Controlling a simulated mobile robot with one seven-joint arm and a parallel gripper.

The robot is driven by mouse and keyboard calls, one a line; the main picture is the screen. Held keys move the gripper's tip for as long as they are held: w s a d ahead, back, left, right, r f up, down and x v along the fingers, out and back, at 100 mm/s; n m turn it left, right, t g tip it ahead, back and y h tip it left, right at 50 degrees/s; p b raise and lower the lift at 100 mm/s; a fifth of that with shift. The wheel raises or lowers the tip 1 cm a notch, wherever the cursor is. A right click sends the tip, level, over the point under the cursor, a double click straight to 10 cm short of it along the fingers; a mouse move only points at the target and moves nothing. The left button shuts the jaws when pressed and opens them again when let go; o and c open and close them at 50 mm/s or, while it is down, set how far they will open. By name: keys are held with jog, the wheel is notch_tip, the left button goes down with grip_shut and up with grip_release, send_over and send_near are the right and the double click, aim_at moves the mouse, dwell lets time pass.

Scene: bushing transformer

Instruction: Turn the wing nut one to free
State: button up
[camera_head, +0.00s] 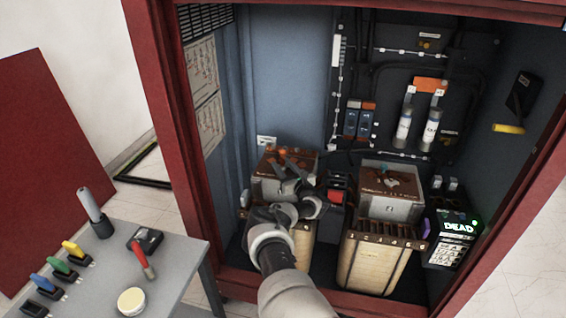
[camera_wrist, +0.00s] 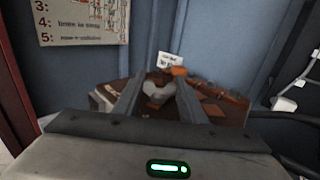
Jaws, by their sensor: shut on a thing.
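The wing nut (camera_wrist: 158,90) shows in the wrist view as a pale grey winged piece between the two fingers of my gripper (camera_wrist: 157,97). The fingers are shut on it. It sits over the rusty brown top (camera_wrist: 222,110) of the left transformer unit. In the head view my gripper (camera_head: 291,172) reaches over the left transformer unit (camera_head: 261,184), and my arm covers much of that unit's front. The wing nut cannot be made out clearly in the head view.
A second transformer unit (camera_head: 372,262) stands to the right, beside a device reading DEAD (camera_head: 459,227). The red cabinet frame (camera_head: 160,120) borders the left side. A grey table (camera_head: 180,268) with several small tools stands at the lower left.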

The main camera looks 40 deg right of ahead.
jog(key=shift+n+y, duration=0.5)
jog(key=shift+y, duration=0.3)
jog(key=shift+w, duration=0.1)
jog(key=o, duration=1.1)
jog(key=shift+c, duration=0.2)
notch_tip(320, 180, up, 10)
jog(key=shift+r+p, duration=0.1)
jog(key=shift+p, duration=0.5)
